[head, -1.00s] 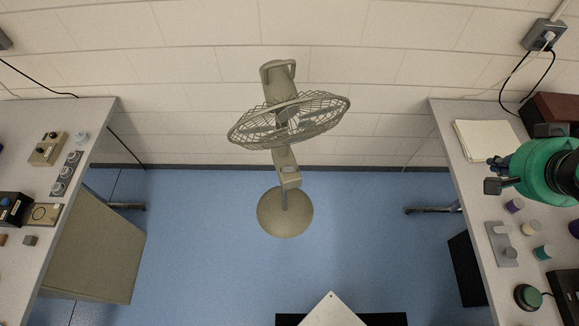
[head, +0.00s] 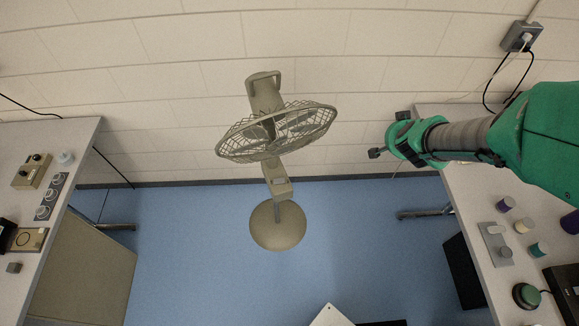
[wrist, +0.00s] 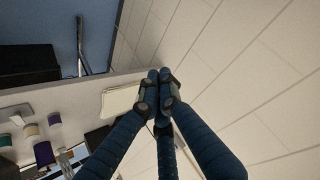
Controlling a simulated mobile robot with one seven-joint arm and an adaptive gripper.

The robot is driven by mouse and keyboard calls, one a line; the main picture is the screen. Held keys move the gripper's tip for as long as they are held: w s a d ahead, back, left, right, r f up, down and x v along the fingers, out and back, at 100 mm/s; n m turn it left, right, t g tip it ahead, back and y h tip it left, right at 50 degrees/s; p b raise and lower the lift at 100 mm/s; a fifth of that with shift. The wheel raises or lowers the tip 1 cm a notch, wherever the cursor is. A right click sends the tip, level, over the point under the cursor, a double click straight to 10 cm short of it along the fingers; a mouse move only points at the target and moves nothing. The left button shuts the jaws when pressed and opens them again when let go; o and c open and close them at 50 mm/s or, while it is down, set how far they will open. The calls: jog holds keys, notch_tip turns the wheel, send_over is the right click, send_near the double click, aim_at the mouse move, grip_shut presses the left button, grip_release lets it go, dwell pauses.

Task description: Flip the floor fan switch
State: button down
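The beige floor fan (head: 277,130) stands in the head view near the back wall, on a round base (head: 278,226). Its caged head tilts upward. A box on its column (head: 278,185) has a small pale panel on its upper face, apparently the switch; its position is too small to tell. My gripper is to the right of the fan in the head view, well apart from it, near the right table's back corner. In the wrist view my gripper (wrist: 159,84) has its blue fingers drawn together at the tips, with nothing seen between them. The fan is not visible in the wrist view.
The left table (head: 85,143) and right table (head: 471,190) flank the fan, with knobs and small parts on them. A wall outlet (head: 521,37) with hanging cords is at upper right. Blue floor (head: 350,230) lies open between the tables.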

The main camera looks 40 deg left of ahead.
jog(key=s+a+f+n, duration=0.1)
jog(key=s+a+f, duration=0.2)
jog(key=a+f, duration=0.3)
jog(key=s+a+f+n, duration=0.1)
jog(key=s+a+f, duration=0.2)
jog(key=a+f, duration=0.35)
jog(key=s+a+f+n, duration=0.1)
jog(key=s+a+f, duration=0.2)
jog(key=s, duration=0.4)
jog(key=s+a+f+n+y, duration=0.1)
jog(key=s+a+f, duration=0.2)
jog(key=s+a, duration=0.3)
jog(key=s+a+f+n, duration=0.2)
jog(key=s+a+f, duration=0.1)
jog(key=s+a, duration=0.2)
jog(key=shift+s+f+y, duration=0.3)
jog(key=shift+s+f, duration=0.05)
jog(key=shift+s, duration=0.95)
jog(key=shift+b, duration=0.3)
jog(key=b, duration=0.3)
send_over(280, 182)
jog(key=shift+g, duration=0.3)
notch_tip(280, 182, down, 9)
jog(key=shift+s+a+r, duration=0.1)
jog(key=shift+f+b, duration=0.45)
jog(key=shift+f, duration=0.65)
